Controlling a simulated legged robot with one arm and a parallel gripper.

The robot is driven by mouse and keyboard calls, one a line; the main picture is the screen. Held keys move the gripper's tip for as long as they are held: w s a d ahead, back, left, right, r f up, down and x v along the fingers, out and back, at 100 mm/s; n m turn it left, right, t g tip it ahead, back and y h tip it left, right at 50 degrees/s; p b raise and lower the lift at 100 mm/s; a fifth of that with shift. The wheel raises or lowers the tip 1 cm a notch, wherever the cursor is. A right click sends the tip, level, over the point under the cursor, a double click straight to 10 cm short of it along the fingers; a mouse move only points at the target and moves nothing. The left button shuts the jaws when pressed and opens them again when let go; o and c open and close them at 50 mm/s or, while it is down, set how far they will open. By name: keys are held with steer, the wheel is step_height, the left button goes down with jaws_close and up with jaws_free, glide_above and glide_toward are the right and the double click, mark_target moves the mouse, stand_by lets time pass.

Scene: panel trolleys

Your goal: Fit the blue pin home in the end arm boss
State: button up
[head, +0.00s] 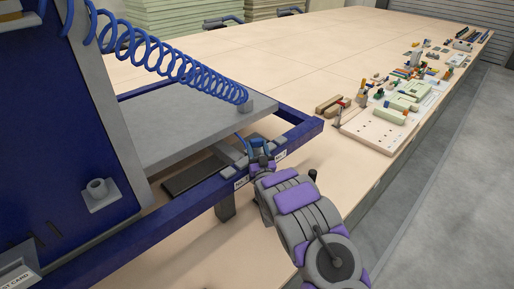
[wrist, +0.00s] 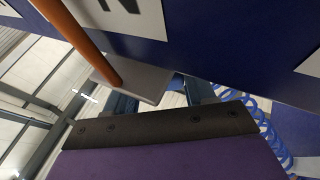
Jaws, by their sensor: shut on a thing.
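My gripper (head: 262,166) is at the blue frame's front rail, just below the grey deck's right corner. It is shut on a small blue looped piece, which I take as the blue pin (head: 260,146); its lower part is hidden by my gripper. In the wrist view, a dark-edged purple finger fills the bottom and hides most of the hold. A grey plate with a short round boss (head: 97,187) is on the blue upright panel at left. I cannot tell whether this is the end arm boss. Whether the pin sits in any hole is hidden.
A blue coiled cord (head: 170,67) hangs over the grey deck (head: 190,120). The blue rail (head: 190,203) carries white labels. A white board (head: 372,130) with small parts lies right; the tabletop between is mostly clear.

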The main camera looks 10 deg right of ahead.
steer(key=o, duration=1.2)
steer(key=shift+s+f, duration=0.1)
steer(key=shift+p+v, duration=1.1)
steer(key=shift+v, duration=2.75)
steer(key=d+r+m+g+h, duration=0.1)
steer(key=d+r+g+h, duration=0.25)
steer(key=g, duration=0.25)
steer(key=s+d+r+m+g, duration=0.1)
steer(key=s+d+r+g, duration=0.1)
steer(key=s+r+g, duration=0.4)
steer(key=s+a+r+g, duration=0.1)
steer(key=s+g, duration=0.3)
steer(key=s, duration=1.2)
steer(key=s+a+r+g+y, duration=0.1)
steer(key=s+a+r+g, duration=0.1)
steer(key=s, duration=1.4)
steer(key=s+a+r+n+g+y, duration=0.1)
steer(key=s+g, duration=0.5)
steer(key=s, duration=1)
steer(key=shift+a+r, duration=0.25)
steer(key=shift+a, duration=0.3)
steer(key=shift+a+r, duration=0.25)
steer(key=shift+a, duration=0.3)
